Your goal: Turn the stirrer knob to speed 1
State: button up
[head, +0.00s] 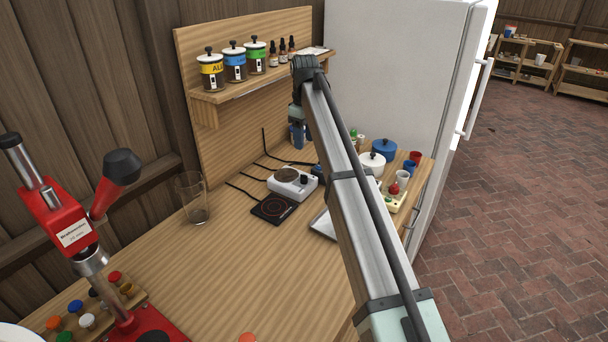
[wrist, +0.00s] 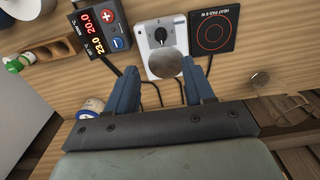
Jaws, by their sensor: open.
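The stirrer (head: 285,186) is a white box with a round grey plate on top and a black knob (head: 304,180) on its right side. In the wrist view the stirrer (wrist: 150,29) lies beyond my fingertips. Its dark knob (wrist: 160,35) is there above the round plate (wrist: 164,63), with a white pointer mark too small to read as a speed. My gripper (wrist: 160,76) is open, with nothing between its two blue fingers. In the head view my gripper (head: 298,136) hangs above and behind the stirrer, apart from it, partly hidden by my arm.
A black heat pad (head: 271,210) lies beside the stirrer. A temperature controller (wrist: 96,24) with lit digits is on its other side. Cables run behind. A glass beaker (head: 197,205), white pot (head: 372,165) and shelf (head: 235,94) with jars stand around. The front bench is largely clear.

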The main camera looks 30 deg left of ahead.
aim_at(304, 175)
notch_tip(304, 175, down, 14)
jog(key=shift+r, duration=0.2)
dwell(0.4)
grip_shut()
dwell(0.5)
